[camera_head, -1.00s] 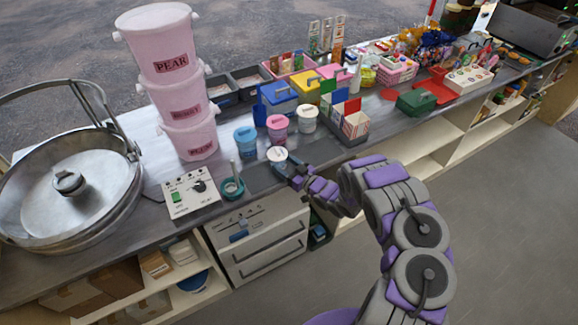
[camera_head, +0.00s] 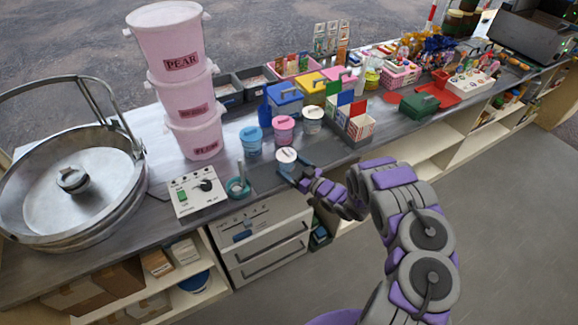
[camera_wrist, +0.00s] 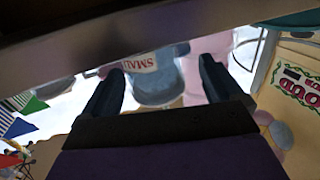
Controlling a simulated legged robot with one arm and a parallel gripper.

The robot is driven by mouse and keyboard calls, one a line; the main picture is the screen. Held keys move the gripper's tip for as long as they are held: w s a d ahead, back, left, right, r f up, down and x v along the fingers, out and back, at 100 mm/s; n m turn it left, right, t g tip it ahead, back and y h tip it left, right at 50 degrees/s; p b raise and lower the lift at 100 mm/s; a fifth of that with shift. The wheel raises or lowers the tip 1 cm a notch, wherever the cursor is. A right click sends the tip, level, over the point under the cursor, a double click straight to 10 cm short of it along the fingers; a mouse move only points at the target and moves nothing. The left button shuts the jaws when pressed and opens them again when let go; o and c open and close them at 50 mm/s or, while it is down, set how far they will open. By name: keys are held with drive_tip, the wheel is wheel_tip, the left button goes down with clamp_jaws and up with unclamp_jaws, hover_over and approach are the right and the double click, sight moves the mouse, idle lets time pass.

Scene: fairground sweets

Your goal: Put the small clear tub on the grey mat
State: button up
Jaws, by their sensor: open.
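The small clear tub (camera_head: 286,156) has a white lid and stands at the front of the counter, by the back right part of the grey mat (camera_head: 264,180). My arm hides its lower right side, so I cannot tell whether its base rests on the mat. My gripper (camera_head: 293,172) is open at the tub's near side. In the wrist view a bluish tub body (camera_wrist: 155,88) with a label reading "SMALL" shows between my two spread fingers (camera_wrist: 158,85), with gaps at both sides.
Blue (camera_head: 252,139), pink (camera_head: 284,129) and white (camera_head: 312,120) tubs stand behind. A teal tape ring (camera_head: 238,188) and a switch box (camera_head: 196,193) are left of the mat. Stacked pink buckets (camera_head: 182,85) rise at the back left.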

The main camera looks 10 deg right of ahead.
drive_tip(key=shift+v, duration=5.55)
drive_tip(key=w+d+r+g+h, duration=0.2)
drive_tip(key=d+r+h, duration=0.1)
drive_tip(key=d+h, duration=0.3)
drive_tip(key=w+d+r+g+h, duration=0.1)
drive_tip(key=w+d+r+h, duration=0.15)
drive_tip(key=d, duration=0.65)
drive_tip(key=s+d+r+m+g+h, duration=0.2)
drive_tip(key=s+r+m+h, duration=0.1)
drive_tip(key=s+r, duration=0.3)
drive_tip(key=s+d+r+m+g+h, duration=0.25)
drive_tip(key=s+r+h, duration=0.2)
drive_tip(key=r, duration=0.45)
drive_tip(key=s+a+r+g+y, duration=0.2)
drive_tip(key=s+a, duration=0.6)
drive_tip(key=s, duration=0.4)
drive_tip(key=s+a+r+m+g+y, duration=0.1)
drive_tip(key=s+a+r+g+y, duration=0.1)
drive_tip(key=s+a, duration=0.6)
drive_tip(key=s+a+r+g+y, duration=0.1)
drive_tip(key=s+a+r+g, duration=0.2)
drive_tip(key=s+a, duration=0.6)
drive_tip(key=s+g, duration=0.2)
drive_tip(key=s, duration=0.5)
drive_tip(key=shift+s+r+y, duration=0.3)
drive_tip(key=shift+y, duration=0.1)
